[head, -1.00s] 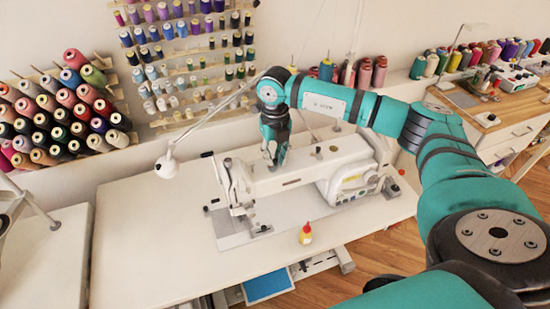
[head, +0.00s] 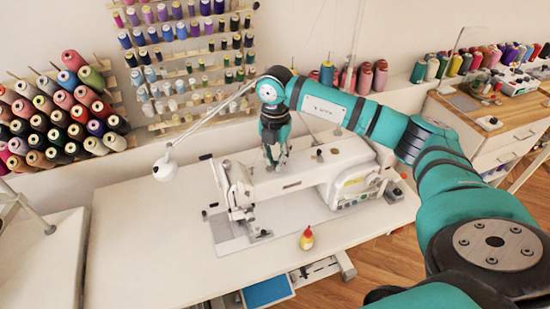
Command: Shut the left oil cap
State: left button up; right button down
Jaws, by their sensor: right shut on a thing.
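The white sewing machine (head: 300,176) stands on the table in the head view, with its arm running left to right. My right gripper (head: 275,164) points down onto the top of the machine's arm, left of its middle. Its fingers are shut on the left oil cap, which they mostly hide; whether the cap is open cannot be told. Another small dark cap (head: 319,155) stands on top of the machine, to the right of my gripper. My left gripper is not in view.
A small yellow bottle with a red top (head: 307,239) stands at the front of the white table (head: 150,240). A white lamp (head: 165,166) reaches over the table from behind. Thread racks (head: 60,110) line the wall. The table's left part is clear.

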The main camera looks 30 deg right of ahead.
aim_at(275, 162)
jog(key=shift+w+d+r+m, duration=0.1)
jog(key=shift+m, duration=0.4)
jog(key=c, duration=1.3)
grip_release()
notch_tip(275, 162, up, 12)
